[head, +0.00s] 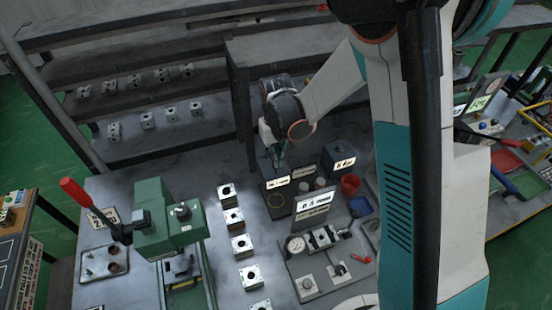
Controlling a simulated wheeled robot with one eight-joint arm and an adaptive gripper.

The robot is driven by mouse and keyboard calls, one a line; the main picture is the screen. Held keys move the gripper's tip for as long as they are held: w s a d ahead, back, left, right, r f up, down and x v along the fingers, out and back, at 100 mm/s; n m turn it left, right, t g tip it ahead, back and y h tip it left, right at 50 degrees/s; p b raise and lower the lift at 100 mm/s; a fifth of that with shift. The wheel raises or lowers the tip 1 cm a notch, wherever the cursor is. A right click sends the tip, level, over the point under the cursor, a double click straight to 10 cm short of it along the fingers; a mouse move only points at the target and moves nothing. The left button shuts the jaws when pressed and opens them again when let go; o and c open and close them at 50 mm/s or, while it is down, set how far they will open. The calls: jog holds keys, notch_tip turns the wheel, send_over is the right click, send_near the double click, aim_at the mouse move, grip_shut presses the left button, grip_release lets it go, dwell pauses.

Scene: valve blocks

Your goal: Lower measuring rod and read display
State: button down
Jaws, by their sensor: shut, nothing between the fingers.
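My gripper (278,160) hangs fingers-down over the back of the workbench. It is shut and looks empty. It is above and behind a small dark box with a lit label (279,182); I cannot tell whether it touches anything. A grey fixture plate (308,288) in front carries a round dial gauge (296,245), a metal block (323,238) and a red-tipped lever (360,258). A grey panel with a lit white strip (313,203) stands behind the fixture. The text is too small to read. I cannot make out the measuring rod for certain.
A green press (168,222) with a red-handled lever (78,193) stands at the left. A row of metal blocks (234,219) lies mid-bench. A red cup (350,184) and blue bin (360,206) sit right. Shelves (60,70) stand behind. My arm hides the right side.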

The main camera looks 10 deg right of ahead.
jog(key=shift+f+b, duration=2.1)
jog(key=shift+f, duration=0.35)
jog(key=shift+r, duration=0.15)
jog(key=shift+r+p, duration=1.9)
jog(key=shift+r, duration=1.6)
jog(key=shift+s+f, duration=0.1)
